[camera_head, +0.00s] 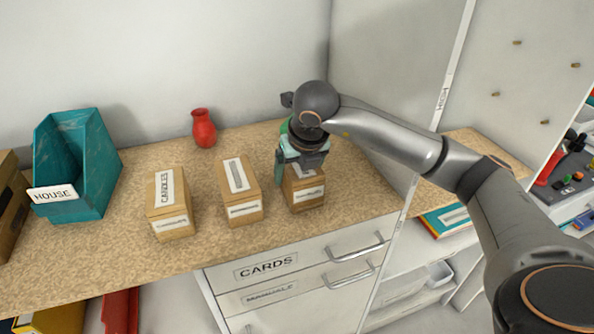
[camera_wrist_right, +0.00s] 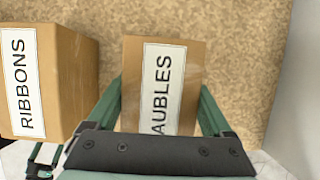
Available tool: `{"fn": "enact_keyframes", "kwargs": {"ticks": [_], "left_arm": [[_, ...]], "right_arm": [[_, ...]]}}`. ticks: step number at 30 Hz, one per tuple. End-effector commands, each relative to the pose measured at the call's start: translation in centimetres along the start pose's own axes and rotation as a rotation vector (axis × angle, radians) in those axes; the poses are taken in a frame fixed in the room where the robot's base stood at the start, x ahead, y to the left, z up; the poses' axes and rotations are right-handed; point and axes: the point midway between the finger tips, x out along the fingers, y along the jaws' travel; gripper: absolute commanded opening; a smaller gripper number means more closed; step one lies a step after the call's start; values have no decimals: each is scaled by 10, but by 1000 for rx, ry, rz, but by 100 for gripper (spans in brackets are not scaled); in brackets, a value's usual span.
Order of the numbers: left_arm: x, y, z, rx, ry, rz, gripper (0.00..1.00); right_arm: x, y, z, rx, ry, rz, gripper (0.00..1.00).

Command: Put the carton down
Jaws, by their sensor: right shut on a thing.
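My right gripper (camera_head: 301,163) comes down from above with its green fingers on both sides of a brown carton (camera_head: 306,193), shut on it. In the right wrist view, this carton (camera_wrist_right: 188,90) lies between the fingers, and its white label reads "AUBLES", with the start hidden. The carton is upright at the right end of a row on the speckled counter (camera_head: 120,255). It looks on or just above the surface; I cannot tell if it touches. My left gripper is not in view.
The Ribbons carton (camera_wrist_right: 62,80) stands close on the left, with a small gap; the Candles carton (camera_head: 170,203) is further left. A red vase (camera_head: 203,128) stands behind, and a teal House bin (camera_head: 100,165) at left. A grey wall panel (camera_head: 385,80) rises on the right.

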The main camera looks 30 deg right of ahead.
Motion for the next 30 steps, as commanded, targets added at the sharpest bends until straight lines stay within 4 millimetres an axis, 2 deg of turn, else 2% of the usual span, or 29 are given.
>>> {"fn": "enact_keyframes", "kwargs": {"ticks": [1,2,6,13,17,20,30], "left_arm": [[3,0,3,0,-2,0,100],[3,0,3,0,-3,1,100],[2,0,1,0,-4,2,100],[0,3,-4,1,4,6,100],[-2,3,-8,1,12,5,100],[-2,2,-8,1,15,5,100],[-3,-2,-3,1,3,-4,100]], "right_arm": [[3,0,-1,0,-1,0,24],[3,0,-1,0,0,0,86],[2,0,-1,0,0,0,100],[1,0,0,0,0,0,100],[-6,0,2,0,-2,1,100],[-23,1,2,-1,-4,2,100],[-95,1,2,-1,-4,2,100]]}}
